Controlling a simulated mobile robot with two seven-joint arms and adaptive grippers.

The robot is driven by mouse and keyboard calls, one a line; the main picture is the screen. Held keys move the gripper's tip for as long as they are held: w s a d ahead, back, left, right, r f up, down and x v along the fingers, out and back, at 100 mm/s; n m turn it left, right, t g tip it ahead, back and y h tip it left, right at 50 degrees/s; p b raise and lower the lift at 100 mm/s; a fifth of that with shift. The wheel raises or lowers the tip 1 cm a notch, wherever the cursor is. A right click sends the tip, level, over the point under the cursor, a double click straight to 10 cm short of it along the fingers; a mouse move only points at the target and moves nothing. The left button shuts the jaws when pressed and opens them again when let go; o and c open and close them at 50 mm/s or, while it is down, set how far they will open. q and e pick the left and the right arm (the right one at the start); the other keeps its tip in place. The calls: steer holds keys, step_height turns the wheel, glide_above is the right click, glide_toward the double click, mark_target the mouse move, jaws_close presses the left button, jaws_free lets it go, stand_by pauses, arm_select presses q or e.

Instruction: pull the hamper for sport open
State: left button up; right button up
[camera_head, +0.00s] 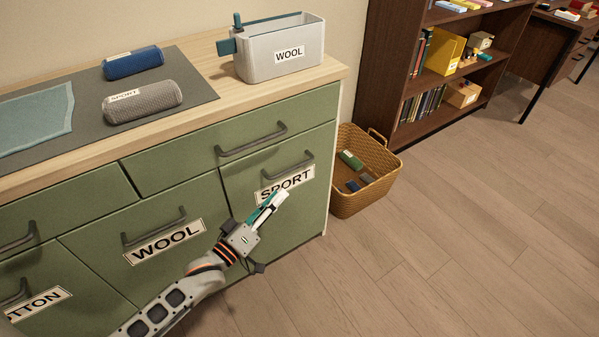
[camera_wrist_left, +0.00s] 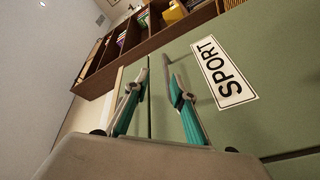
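The sport hamper is the green front (camera_head: 308,214) with a white SPORT label (camera_head: 287,185) at the right end of the cabinet. It looks shut, flush with the cabinet. Its dark bar handle (camera_head: 288,164) is just above the label. My left gripper (camera_head: 271,199) is in front of the label's lower part, below the handle. In the left wrist view my left gripper (camera_wrist_left: 159,82) has its teal fingers apart with nothing visible between them.
A wicker basket (camera_head: 341,205) with several small items stands on the floor right of the cabinet. The WOOL front (camera_head: 195,258) is left of the sport one. The floor in front is clear.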

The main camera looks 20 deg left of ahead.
mark_target(292, 168)
arm_select(q)
steer(key=w+b, duration=0.1)
steer(key=w, duration=0.2)
steer(key=w+n+b, duration=0.1)
steer(key=w, duration=0.2)
steer(key=w+n+b, duration=0.1)
steer(key=w, duration=0.3)
steer(key=shift+d+r+t+h, duration=0.2)
steer(key=shift+r+t+h, duration=0.1)
steer(key=shift+t, duration=0.1)
steer(key=shift+w+d+r, duration=0.2)
steer(key=shift+w+r, duration=0.05)
steer(key=shift+w, duration=0.2)
jaws_close()
